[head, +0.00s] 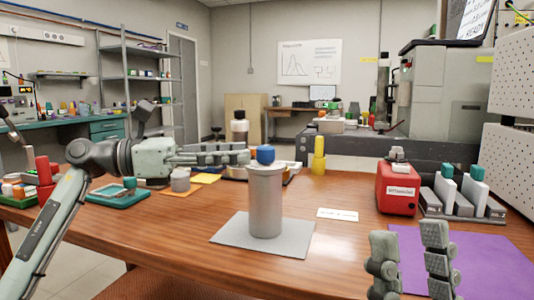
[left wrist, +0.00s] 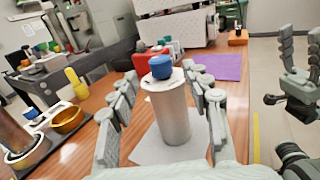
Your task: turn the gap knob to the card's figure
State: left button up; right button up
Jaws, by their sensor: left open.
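The blue gap knob (head: 265,154) sits on top of an upright grey cylinder (head: 265,203). The cylinder stands on a light grey mat (head: 225,236). My left gripper (head: 245,154) reaches in from the left at knob height. In the left wrist view its open fingers (left wrist: 163,80) stand on either side of the line to the knob (left wrist: 160,67); I cannot tell whether they touch it. A small white card (head: 338,214) lies flat to the right of the cylinder, its print too small to read. My right gripper (head: 410,250) is open and empty at the lower right.
A red box (head: 398,190) and a rack of grey blocks (head: 462,204) stand at the right, behind a purple mat (head: 500,262). A yellow object (head: 319,160) stands behind the cylinder. A green tray (head: 118,194) lies at the left. The wooden table's front is clear.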

aim_at(265, 152)
pick_arm(q)
jog(key=d, duration=0.3)
jog(key=w+d, duration=0.1)
jog(key=d, duration=0.1)
jog(key=shift+d, duration=0.4)
jog(key=shift+c, duration=0.6)
jog(key=shift+g, duration=0.3)
grip_shut()
